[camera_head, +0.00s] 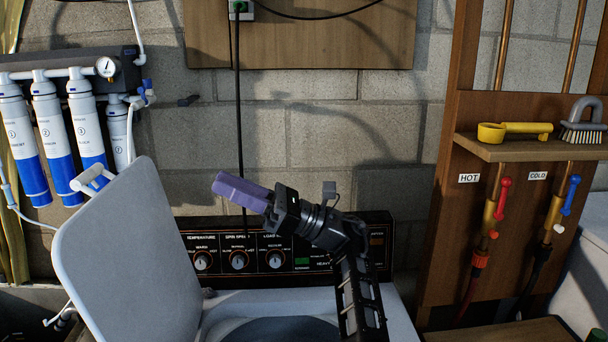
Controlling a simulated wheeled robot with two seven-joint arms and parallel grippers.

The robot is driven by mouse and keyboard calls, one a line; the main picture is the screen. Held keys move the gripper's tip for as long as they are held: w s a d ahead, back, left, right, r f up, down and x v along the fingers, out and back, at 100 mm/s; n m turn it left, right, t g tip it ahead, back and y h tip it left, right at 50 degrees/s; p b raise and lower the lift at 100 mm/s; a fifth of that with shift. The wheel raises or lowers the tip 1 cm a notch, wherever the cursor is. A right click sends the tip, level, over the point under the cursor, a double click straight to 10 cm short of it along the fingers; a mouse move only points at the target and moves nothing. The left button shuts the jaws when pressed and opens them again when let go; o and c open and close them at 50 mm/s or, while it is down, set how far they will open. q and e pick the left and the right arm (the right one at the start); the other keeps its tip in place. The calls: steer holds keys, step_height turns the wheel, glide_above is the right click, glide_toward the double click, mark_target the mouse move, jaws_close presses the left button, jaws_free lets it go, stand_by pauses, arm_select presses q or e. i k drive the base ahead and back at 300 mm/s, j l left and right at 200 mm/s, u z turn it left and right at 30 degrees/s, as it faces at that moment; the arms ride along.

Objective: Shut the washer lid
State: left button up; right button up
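The washer lid (130,262) is a pale grey panel at the lower left, standing raised and tilted beside the opening. The washer (400,318) has a light top with a round dark opening (285,331) at the bottom edge, uncovered.
The control panel (210,262) with knobs runs along the washer's back. Water filters (48,130) hang at the left, close behind the lid. A wooden frame with a shelf (530,150), a yellow tool and a brush stands at the right, above hot and cold valves.

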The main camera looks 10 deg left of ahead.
mark_target(123, 260)
steer(key=k, duration=1.5)
